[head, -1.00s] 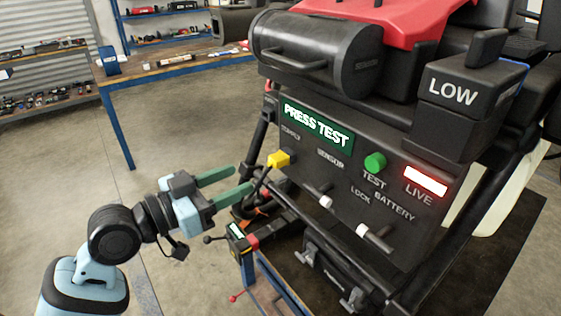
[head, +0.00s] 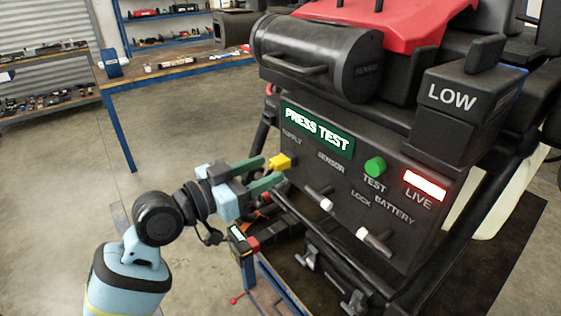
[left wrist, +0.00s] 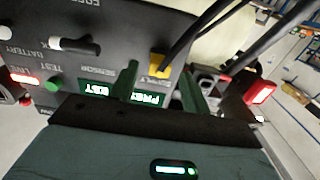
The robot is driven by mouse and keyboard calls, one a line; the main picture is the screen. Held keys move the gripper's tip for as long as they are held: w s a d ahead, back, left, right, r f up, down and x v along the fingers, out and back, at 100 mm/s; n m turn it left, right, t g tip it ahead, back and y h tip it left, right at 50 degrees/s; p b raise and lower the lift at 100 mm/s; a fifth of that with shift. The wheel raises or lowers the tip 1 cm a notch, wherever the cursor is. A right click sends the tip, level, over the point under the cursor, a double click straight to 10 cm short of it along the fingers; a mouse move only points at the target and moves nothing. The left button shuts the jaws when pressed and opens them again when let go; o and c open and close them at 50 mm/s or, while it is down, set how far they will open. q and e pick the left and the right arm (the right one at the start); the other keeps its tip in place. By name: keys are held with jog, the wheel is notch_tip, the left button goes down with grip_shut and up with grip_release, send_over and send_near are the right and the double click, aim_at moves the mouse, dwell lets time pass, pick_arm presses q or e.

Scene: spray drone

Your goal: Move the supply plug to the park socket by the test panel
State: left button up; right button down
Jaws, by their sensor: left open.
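The yellow supply plug (head: 281,162) sits at the SUPPLY label on the left end of the black test panel (head: 330,175). It also shows in the left wrist view (left wrist: 159,64), with a black cable running up from it. My left gripper (head: 271,169) is open, its two green fingers pointing at the plug. In the left wrist view the plug lies beyond the gap between the fingertips (left wrist: 158,78); I cannot tell if they touch it. I cannot make out the park socket for certain. My right gripper is not in view.
The panel carries a green TEST button (head: 375,166), a lit red LIVE sign (head: 425,185) and two white-tipped levers. A small black box with a lit label and red part (head: 242,238) stands below left. A workbench (head: 175,65) is behind; the floor at left is clear.

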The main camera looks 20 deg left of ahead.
aim_at(282, 162)
pick_arm(q)
jog(key=shift+x, duration=1.45)
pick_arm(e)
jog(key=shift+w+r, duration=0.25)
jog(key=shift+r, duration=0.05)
pick_arm(q)
jog(key=shift+a+r+p, duration=0.1)
jog(key=shift+r+p, duration=0.05)
jog(key=shift+p, duration=0.15)
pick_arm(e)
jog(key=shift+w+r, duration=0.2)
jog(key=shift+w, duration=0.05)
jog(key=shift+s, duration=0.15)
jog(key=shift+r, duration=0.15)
pick_arm(q)
jog(key=c, duration=0.6)
grip_shut()
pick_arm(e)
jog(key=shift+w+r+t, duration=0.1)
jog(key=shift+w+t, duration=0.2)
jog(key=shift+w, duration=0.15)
pick_arm(q)
jog(key=shift+s, duration=0.1)
